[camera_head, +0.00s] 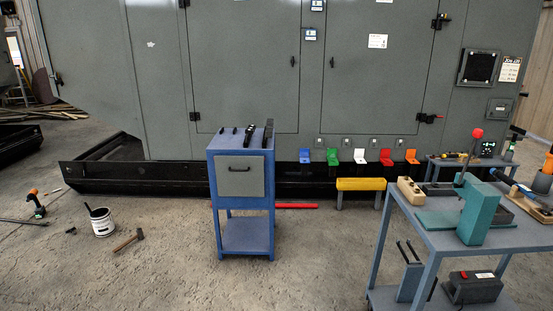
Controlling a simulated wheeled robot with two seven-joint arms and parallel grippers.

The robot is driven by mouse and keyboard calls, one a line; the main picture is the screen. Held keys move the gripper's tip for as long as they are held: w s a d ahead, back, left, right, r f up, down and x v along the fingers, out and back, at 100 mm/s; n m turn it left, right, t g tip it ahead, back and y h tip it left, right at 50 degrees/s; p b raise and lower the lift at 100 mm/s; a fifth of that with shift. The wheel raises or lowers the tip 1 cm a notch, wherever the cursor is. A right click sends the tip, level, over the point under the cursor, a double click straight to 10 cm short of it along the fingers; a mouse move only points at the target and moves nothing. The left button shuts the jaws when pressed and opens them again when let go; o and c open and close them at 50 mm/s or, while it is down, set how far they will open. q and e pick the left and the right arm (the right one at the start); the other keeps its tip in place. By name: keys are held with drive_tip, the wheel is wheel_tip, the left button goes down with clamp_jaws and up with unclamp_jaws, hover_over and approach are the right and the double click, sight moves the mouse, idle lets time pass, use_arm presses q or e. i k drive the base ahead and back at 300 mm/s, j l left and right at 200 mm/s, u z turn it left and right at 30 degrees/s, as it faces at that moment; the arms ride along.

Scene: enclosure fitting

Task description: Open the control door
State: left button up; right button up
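A large grey enclosure (160,90) fills the back. It has a left door (245,85) and a right door (375,90), both flush with the front and seemingly shut. Small dark handles sit at the left door's right edge (292,61) and the right door's left edge (332,62). Black hinges show on their outer edges. A small panel (499,107) sits low on the far right section. I cannot tell which of these is the control door. Neither of my grippers is in view.
A blue cabinet (240,220) with tools on top stands before the left door. A workbench (430,225) with a teal press (480,210) is at the right. A yellow-topped stand (360,184), white bucket (102,222) and hammer (129,241) are on the floor. The centre foreground is clear.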

sight(381, 50)
drive_tip(key=i+j+z, duration=0.2)
drive_tip(key=i, duration=2.05)
drive_tip(key=i+l, duration=0.15)
drive_tip(key=i, duration=0.3)
drive_tip(key=i+l, duration=0.15)
drive_tip(key=i, duration=0.35)
drive_tip(key=i+l, duration=0.2)
drive_tip(key=i, duration=0.25)
drive_tip(key=i+l, duration=0.15)
drive_tip(key=i, duration=0.3)
